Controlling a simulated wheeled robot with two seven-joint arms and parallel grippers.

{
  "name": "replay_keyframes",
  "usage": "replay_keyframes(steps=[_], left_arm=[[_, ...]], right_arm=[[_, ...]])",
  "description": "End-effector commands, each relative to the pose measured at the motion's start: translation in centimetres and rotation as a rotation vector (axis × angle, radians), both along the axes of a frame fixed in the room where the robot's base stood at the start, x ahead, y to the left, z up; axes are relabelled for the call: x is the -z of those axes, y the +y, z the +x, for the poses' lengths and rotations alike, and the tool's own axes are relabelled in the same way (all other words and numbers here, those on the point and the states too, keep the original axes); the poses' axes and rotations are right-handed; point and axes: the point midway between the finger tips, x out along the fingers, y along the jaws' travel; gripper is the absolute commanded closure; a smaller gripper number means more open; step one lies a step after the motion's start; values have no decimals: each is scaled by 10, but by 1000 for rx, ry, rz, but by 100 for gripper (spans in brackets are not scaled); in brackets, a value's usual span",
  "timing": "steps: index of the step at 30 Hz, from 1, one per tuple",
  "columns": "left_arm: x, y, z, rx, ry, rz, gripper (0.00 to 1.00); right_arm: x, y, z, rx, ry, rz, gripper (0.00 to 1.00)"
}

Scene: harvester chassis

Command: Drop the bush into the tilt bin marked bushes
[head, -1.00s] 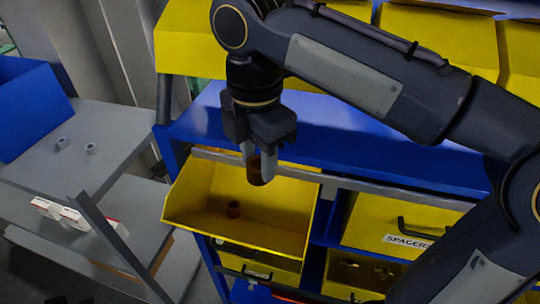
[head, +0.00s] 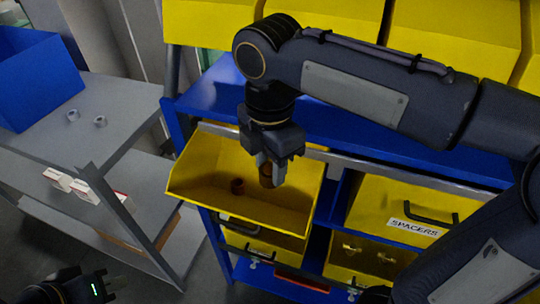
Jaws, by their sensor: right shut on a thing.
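The bin's front label is not visible from here. My left gripper (head: 112,283) is at the bottom left edge, away from the bins, and looks open and empty, though only partly shown.
A closed yellow bin labelled SPACERS (head: 412,229) is to the right on the blue rack (head: 222,110). Larger yellow bins (head: 335,25) line the top. A grey shelf (head: 90,145) at left holds a blue box (head: 35,85), two small grey rings (head: 100,121) and small white boxes (head: 84,190).

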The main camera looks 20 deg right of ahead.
Motion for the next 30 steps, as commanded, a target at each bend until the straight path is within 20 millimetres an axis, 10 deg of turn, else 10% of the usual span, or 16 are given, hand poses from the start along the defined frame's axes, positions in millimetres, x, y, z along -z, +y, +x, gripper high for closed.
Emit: replay_keyframes(steps=[11, 12, 17, 30], left_arm=[[2, 0, 0, 0, 0, 0, 100], [2, 0, 0, 0, 0, 0, 100], [2, 0, 0, 0, 0, 0, 100], [3, 0, 0, 0, 0, 0, 100]], right_arm=[[3, 0, 0, 0, -1, 0, 89], [3, 0, 0, 0, -1, 0, 60], [3, 0, 0, 0, -1, 0, 40], [-15, 1, 1, 0, -4, 3, 40]])
